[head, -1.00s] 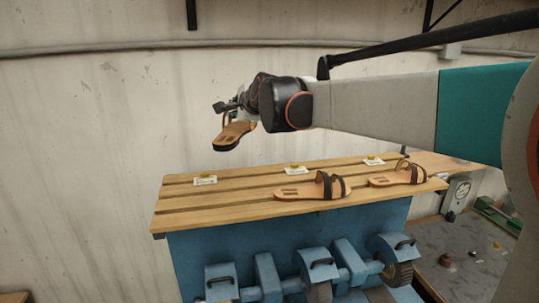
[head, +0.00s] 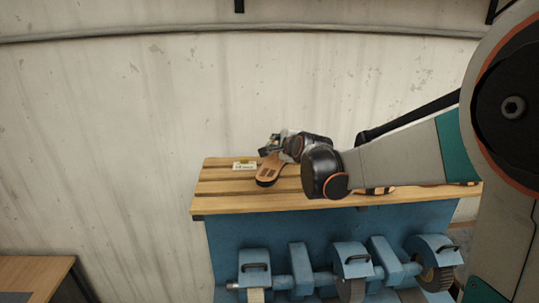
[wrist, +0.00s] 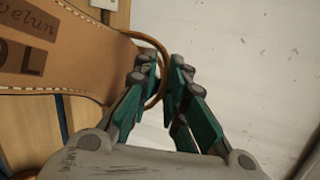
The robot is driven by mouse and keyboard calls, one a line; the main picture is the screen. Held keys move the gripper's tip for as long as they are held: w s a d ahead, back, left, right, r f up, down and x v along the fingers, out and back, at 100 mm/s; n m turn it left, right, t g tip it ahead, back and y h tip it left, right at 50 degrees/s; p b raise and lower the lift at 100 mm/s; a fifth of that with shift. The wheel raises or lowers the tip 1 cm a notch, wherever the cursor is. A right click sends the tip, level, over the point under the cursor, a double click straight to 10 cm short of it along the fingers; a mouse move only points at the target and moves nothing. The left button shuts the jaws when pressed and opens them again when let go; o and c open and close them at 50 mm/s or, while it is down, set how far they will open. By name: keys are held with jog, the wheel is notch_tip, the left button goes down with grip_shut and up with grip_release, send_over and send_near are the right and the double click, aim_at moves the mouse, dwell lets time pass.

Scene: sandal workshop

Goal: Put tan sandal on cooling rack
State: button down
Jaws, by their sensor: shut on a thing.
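The tan sandal (head: 268,171) appears at the left part of the slatted wooden bench top, sole tilted towards me. I cannot tell whether it touches the slats. My gripper (head: 283,150) is at its upper end. In the wrist view, my gripper (wrist: 160,82) is shut on a thin brown strap loop of the sandal (wrist: 65,60), whose sole carries dark lettering and an "L". My forearm covers part of the bench. I cannot make out a separate cooling rack.
The slatted bench top (head: 225,204) stands on a blue machine with wheels (head: 345,282). A white card (head: 244,165) lies at its back left. Another sandal (head: 376,190) is mostly hidden behind my arm. A wooden table (head: 35,275) is at lower left. A wall stands behind.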

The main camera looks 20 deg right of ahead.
aim_at(274, 154)
jog(key=shift+f, duration=2.15)
jog(key=c, duration=1.6)
grip_release()
jog(key=shift+o, duration=0.2)
jog(key=v, duration=1.2)
jog(key=shift+b, duration=0.35)
jog(key=shift+s+r, duration=0.1)
